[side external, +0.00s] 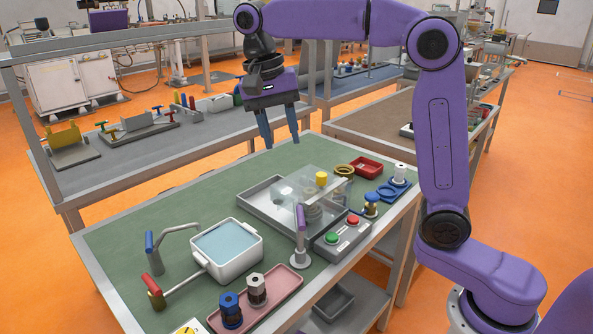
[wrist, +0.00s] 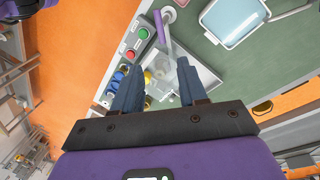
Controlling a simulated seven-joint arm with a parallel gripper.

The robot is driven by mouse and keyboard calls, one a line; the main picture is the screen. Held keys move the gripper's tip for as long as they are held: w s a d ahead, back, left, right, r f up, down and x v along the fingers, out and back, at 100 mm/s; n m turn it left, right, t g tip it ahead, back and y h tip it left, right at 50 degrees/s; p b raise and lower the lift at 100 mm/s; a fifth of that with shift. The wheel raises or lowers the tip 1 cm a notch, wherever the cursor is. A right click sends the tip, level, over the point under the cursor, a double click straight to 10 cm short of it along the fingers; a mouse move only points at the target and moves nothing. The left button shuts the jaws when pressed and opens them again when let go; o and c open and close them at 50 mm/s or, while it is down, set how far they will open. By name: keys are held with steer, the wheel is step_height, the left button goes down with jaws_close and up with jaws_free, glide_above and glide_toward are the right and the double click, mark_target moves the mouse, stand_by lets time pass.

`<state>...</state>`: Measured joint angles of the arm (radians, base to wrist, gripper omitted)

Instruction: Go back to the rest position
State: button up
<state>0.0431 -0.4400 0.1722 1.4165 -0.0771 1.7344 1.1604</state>
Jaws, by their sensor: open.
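My gripper (side external: 281,141) hangs from my purple arm high above the far part of the green-topped table (side external: 163,203), with its two blue fingers spread apart and nothing between them. In the wrist view my gripper (wrist: 157,85) is also open, and the table with its objects lies well below the fingertips. The fingers touch nothing in either view.
Below stand a grey tray (side external: 262,219) with a clear cover, a button box (side external: 342,236), a white basin of blue liquid (side external: 226,247), a pink tray (side external: 282,291) with two knobbed parts, and a red tray (side external: 366,166). The air around my gripper is free.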

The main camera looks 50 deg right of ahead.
steer(key=s+d+f+n, duration=0.1)
steer(key=s+f+n, duration=0.4)
steer(key=s+n, duration=0.2)
steer(key=s+d+f+n+t+y, duration=0.1)
steer(key=s+f+n, duration=0.4)
steer(key=s, duration=0.5)
steer(key=s+d+f+n+y, duration=0.1)
steer(key=s+d+f+n, duration=0.1)
steer(key=s+f+n, duration=0.4)
steer(key=s+n, duration=0.3)
steer(key=shift+d+t, duration=0.35)
steer(key=shift+t, duration=0.05)
